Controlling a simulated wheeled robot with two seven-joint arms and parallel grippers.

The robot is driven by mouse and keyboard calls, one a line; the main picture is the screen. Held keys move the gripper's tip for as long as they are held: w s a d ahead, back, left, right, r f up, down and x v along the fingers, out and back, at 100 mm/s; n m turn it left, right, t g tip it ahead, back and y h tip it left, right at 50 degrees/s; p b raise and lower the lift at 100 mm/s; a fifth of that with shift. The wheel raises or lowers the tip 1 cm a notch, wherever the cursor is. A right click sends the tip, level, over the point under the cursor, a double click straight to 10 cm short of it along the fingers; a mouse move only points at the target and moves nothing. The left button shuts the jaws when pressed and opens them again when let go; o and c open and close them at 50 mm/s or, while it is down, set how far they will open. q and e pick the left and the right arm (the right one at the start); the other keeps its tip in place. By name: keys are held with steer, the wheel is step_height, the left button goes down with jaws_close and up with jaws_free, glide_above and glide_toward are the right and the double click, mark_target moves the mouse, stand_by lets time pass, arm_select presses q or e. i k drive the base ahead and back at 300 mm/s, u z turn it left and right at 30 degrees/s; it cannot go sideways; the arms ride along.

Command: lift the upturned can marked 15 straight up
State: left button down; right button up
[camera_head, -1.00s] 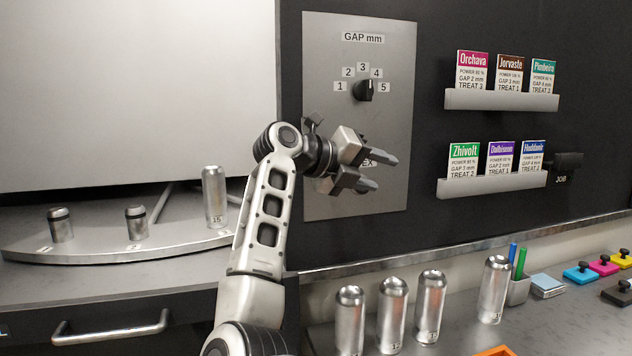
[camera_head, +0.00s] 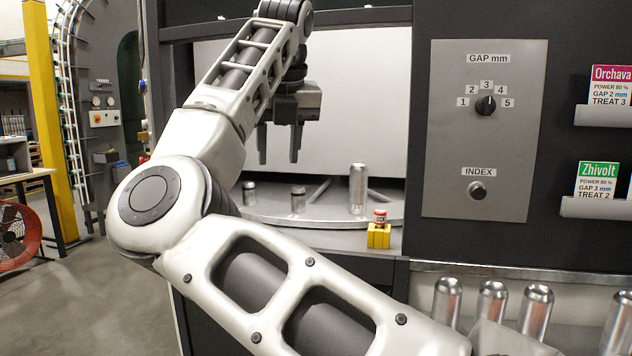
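The can (camera_head: 358,188) is a tall plain silver cylinder standing upright on the right part of the curved metal turntable (camera_head: 325,222). Its number is too small to read now; it read 15 in the earlier view. My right gripper (camera_head: 279,150) points down, with its two fingers apart and nothing between them. In the picture it is left of the can and higher, apart from it. My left gripper is not in view.
Two short dark-topped pegs (camera_head: 298,198) (camera_head: 249,192) stand left of the can on the turntable. A yellow box with a red button (camera_head: 379,232) is in front. Several silver cans (camera_head: 491,303) stand at lower right. A gap dial panel (camera_head: 485,130) is on the wall.

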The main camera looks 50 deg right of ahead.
mark_target(358, 172)
steer(key=u, duration=0.2)
steer(key=i, duration=1.25)
steer(key=z, duration=1.05)
steer(key=i, duration=0.9)
steer(key=z, duration=1.1)
steer(key=i, duration=0.55)
steer(key=u, duration=0.05)
